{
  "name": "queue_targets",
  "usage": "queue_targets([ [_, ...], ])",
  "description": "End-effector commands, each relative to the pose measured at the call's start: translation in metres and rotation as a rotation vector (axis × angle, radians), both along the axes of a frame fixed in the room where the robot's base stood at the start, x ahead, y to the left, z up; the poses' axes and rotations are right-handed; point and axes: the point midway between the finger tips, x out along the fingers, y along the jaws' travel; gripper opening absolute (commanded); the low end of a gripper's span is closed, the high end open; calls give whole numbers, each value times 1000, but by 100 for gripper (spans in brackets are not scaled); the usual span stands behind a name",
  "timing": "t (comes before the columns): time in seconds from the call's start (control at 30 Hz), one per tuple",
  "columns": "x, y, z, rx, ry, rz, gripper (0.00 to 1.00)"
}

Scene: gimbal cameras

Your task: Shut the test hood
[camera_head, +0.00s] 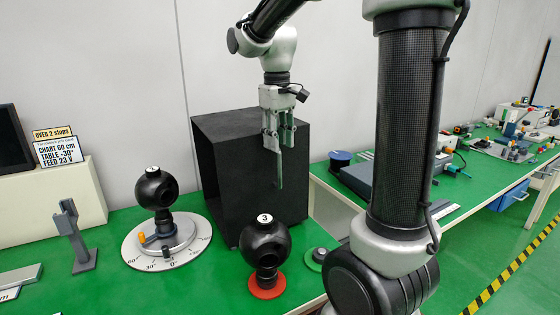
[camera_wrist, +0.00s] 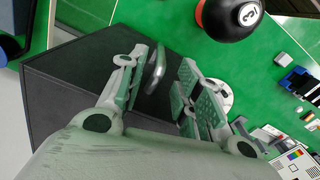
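The test hood (camera_head: 275,185) is a black box at the back of the green bench. A framed opening shows on its left side. In the wrist view the hood (camera_wrist: 70,85) is a dark surface behind my fingers. A shiny metal bar, like a handle (camera_wrist: 155,70), shows there between my fingers, nearer the left one. My gripper (camera_head: 279,140) is in front of the hood in the head view, pointing down. In the wrist view my gripper (camera_wrist: 160,85) has its fingers apart. I cannot tell whether a finger touches the bar.
A black ball-shaped device marked 3 (camera_head: 265,242) stands on a red base in front of the hood. A similar one (camera_head: 156,187) stands on a round dial (camera_head: 140,248) to the left. A green disc (camera_head: 318,258) lies right. A grey bracket (camera_head: 74,235) stands far left.

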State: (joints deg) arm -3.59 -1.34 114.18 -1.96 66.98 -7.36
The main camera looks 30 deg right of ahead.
Motion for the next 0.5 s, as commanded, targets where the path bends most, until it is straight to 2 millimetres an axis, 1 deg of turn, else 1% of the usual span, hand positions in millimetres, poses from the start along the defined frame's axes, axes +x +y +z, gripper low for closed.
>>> queue_targets([
  [0.03,-1,-1,-12,-1,4,0,34],
  [0.1,-1,-1,-26,0,4,0,34],
  [0.2,0,-1,-43,0,2,-1,34],
  [0.33,0,-2,-58,0,2,-1,34],
  [0.5,0,-2,-65,0,-1,-1,34],
])
